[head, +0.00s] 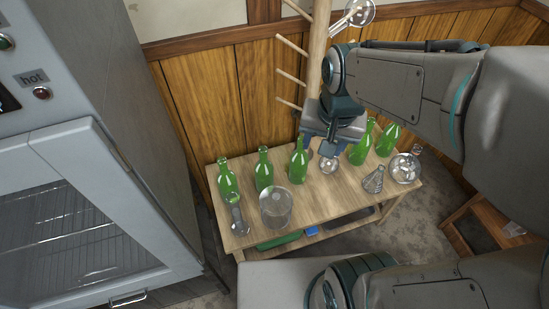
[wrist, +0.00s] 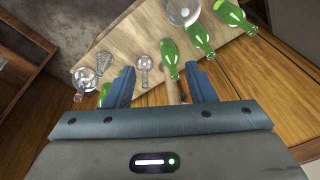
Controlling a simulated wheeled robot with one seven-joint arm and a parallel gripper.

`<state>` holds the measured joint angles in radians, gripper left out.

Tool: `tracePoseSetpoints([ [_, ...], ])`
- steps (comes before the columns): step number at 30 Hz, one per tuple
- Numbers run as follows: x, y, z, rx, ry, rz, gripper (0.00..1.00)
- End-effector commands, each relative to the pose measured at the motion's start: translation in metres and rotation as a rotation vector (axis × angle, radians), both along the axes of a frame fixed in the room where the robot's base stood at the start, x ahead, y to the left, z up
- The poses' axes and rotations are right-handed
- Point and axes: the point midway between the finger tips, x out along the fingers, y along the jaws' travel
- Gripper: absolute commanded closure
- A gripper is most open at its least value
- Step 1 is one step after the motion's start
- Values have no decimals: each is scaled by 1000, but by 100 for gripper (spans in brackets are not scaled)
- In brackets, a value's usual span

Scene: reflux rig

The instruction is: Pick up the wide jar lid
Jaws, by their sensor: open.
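A wide clear glass jar (head: 275,209) stands on the wooden table near its front edge, left of the middle. I cannot make out its lid as a separate piece. The jar also shows at the top edge of the wrist view (wrist: 182,12), partly cut off. My gripper (head: 325,148) is above the back of the table, to the right of the jar and apart from it. In the wrist view my gripper (wrist: 160,76) has its blue fingers spread, with nothing held between them. A small round flask (wrist: 144,64) shows beyond the fingers.
Several green bottles (head: 264,169) stand along the back of the table (head: 325,205). A conical flask (head: 373,181) and a large round flask (head: 404,169) stand at the right. A peg rack (head: 316,60) rises behind. An oven (head: 75,220) is at left. The table's front middle is clear.

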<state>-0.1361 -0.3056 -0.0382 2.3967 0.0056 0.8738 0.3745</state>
Motion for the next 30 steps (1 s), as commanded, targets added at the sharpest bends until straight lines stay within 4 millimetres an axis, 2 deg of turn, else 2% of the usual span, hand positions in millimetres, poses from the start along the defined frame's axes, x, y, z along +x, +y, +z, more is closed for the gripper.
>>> tracePoseSetpoints([
  [1, 12, 10, -39, 12, 30, -56, 50],
  [9, 62, 59, -146, 38, 136, -398, 50],
  [12, 73, 74, -176, 32, 158, -494, 50],
  [15, 80, 85, -195, 27, 171, -563, 50],
  [18, 83, 91, -206, 22, 178, -603, 50],
  [23, 84, 93, -228, 19, 183, -621, 50],
  [30, 83, 93, -274, 19, 183, -619, 50],
])
